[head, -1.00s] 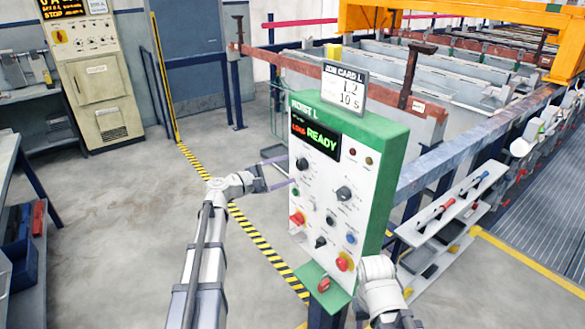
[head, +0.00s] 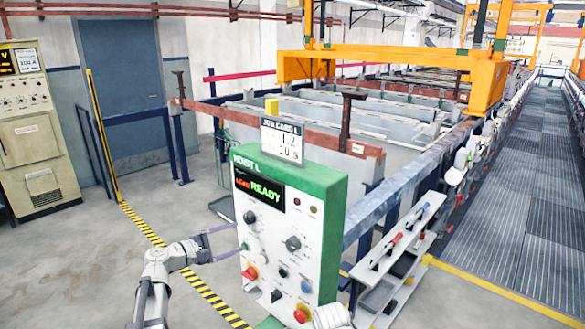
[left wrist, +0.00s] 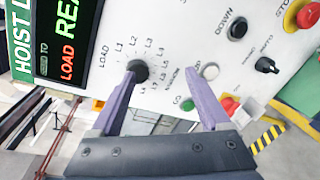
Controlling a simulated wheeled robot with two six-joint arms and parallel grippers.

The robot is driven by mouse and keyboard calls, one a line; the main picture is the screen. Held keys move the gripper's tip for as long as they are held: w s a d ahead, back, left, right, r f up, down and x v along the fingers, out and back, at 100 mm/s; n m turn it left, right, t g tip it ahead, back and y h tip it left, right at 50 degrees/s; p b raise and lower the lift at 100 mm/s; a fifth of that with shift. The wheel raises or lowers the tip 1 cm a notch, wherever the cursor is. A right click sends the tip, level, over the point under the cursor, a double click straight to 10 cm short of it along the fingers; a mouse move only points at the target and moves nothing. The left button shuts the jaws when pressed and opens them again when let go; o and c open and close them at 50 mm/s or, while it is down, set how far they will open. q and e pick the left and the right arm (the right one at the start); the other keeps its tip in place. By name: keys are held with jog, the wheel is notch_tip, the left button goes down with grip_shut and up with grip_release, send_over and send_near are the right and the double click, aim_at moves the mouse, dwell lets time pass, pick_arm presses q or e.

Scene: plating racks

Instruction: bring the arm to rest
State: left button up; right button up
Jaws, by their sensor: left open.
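The hoist control panel (head: 280,235) is a green box with a white face, a display reading READY and several knobs and buttons. My left gripper (head: 239,240) is at the panel's left edge, fingers pointing at its face. In the left wrist view, the open gripper (left wrist: 163,72) has nothing between its purple fingers. The black selector knob (left wrist: 138,70) marked LOAD, L1, L2 is at the left fingertip; I cannot tell whether they touch. A white button (left wrist: 210,72) and a green button (left wrist: 187,104) are near the other finger. My right gripper is out of view.
A job card (head: 282,140) stands on top of the panel. A shelf rack (head: 405,250) with tools is to its right. Tanks and an orange gantry (head: 400,68) are behind.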

pick_arm(q)
jog(key=s+d+f+m+g+y, duration=0.1)
jog(key=s+d+f+m+g, duration=0.4)
jog(key=d, duration=0.4)
jog(key=s+d+f+m+g+y, duration=0.1)
jog(key=s+d+f+m+g, duration=0.35)
jog(key=s+d+f, duration=0.35)
jog(key=s+d+f+m+g+y, duration=0.1)
jog(key=s+f+m+y, duration=0.4)
jog(key=s+m+y, duration=0.5)
jog(key=s+g, duration=0.1)
jog(key=s, duration=0.5)
jog(key=shift+f+g, duration=0.35)
jog(key=shift+d, duration=0.15)
grip_shut()
jog(key=shift+w, duration=0.1)
dwell(0.9)
